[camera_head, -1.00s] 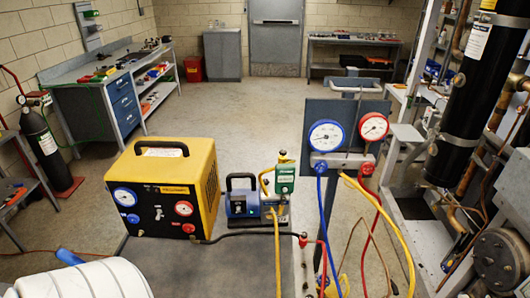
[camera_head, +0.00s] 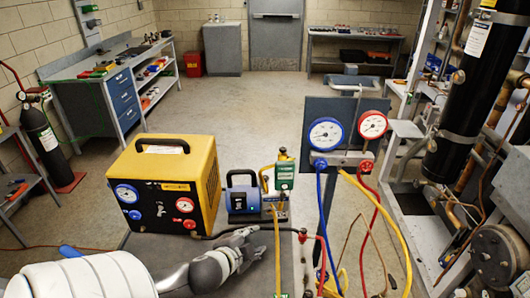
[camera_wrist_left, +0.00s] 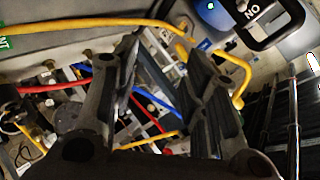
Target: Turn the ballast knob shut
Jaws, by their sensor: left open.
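The blue vacuum pump (camera_head: 243,202) with a black handle stands on the cart behind my left gripper (camera_head: 256,241), right of the yellow machine. I cannot pick out the ballast knob for certain in the head view. My left gripper is low over the cart, in front of the pump and close to the yellow hose (camera_head: 278,250). In the left wrist view my left gripper (camera_wrist_left: 163,52) has its fingers apart, with nothing seen held between them. A blue round part (camera_wrist_left: 208,5) shows at the top of that view, beside a black frame marked NO (camera_wrist_left: 262,18). My right gripper is out of view.
The yellow machine (camera_head: 165,185) with gauges stands left of the pump. A green-labelled part (camera_head: 284,174) rises at the pump's right. The gauge manifold (camera_head: 345,140) and its blue, red and yellow hoses hang further right. Open floor (camera_head: 230,110) lies behind.

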